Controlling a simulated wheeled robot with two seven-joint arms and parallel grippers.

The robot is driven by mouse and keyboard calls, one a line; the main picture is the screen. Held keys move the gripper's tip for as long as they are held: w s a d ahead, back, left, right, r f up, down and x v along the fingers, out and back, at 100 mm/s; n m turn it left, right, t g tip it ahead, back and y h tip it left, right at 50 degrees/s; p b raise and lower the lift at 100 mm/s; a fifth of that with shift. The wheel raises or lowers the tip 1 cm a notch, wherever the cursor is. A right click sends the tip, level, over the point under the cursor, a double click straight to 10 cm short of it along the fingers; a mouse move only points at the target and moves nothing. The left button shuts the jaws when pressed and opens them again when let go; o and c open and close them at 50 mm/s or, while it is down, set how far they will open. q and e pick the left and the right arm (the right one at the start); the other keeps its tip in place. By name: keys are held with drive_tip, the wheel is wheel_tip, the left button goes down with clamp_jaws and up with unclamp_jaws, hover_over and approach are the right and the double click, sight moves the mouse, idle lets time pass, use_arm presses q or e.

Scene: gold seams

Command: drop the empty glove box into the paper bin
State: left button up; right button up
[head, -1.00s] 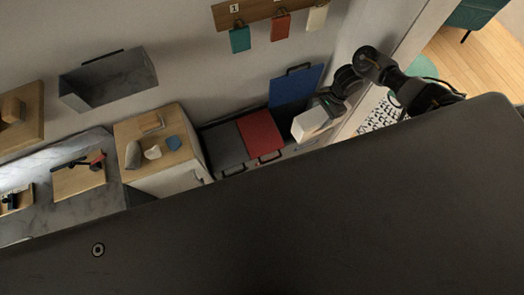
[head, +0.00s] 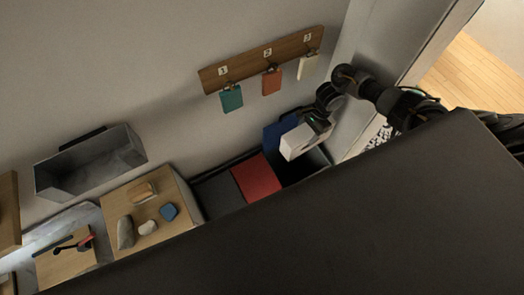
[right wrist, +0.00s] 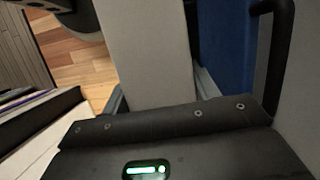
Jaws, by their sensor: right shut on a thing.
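A plain white box (head: 298,141), the glove box, is in my right gripper (head: 318,124), which is shut on its upper end. The box is tilted and appears above the dark opening of a bin (head: 308,166) whose blue lid (head: 275,135) stands raised against the wall. I see no label naming this the paper bin. In the right wrist view the pale box (right wrist: 145,50) extends away from the gripper, beside the blue lid (right wrist: 228,45). My left gripper is not in view.
Red-lidded (head: 257,177) and grey-lidded (head: 220,195) bins stand closed to the left. A cabinet top (head: 170,188) holds several small objects. A wall board (head: 262,60) carries three hanging tags. A grey wall tray (head: 90,165) is at left. My large dark body fills the lower right.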

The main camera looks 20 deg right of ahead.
drive_tip(key=shift+a+f, duration=0.1)
drive_tip(key=shift+f, duration=0.3)
wheel_tip(320, 180, down, 5)
drive_tip(key=b, duration=0.4)
drive_tip(key=shift+w+r+b, duration=0.15)
drive_tip(key=shift+b, duration=0.25)
drive_tip(key=shift+f+b, duration=0.2)
drive_tip(key=shift+b, duration=0.1)
drive_tip(key=shift+r, duration=0.1)
drive_tip(key=o, duration=1.1)
drive_tip(key=shift+c, duration=0.2)
drive_tip(key=p+v, duration=0.3)
drive_tip(key=v, duration=0.4)
drive_tip(key=shift+r, duration=0.25)
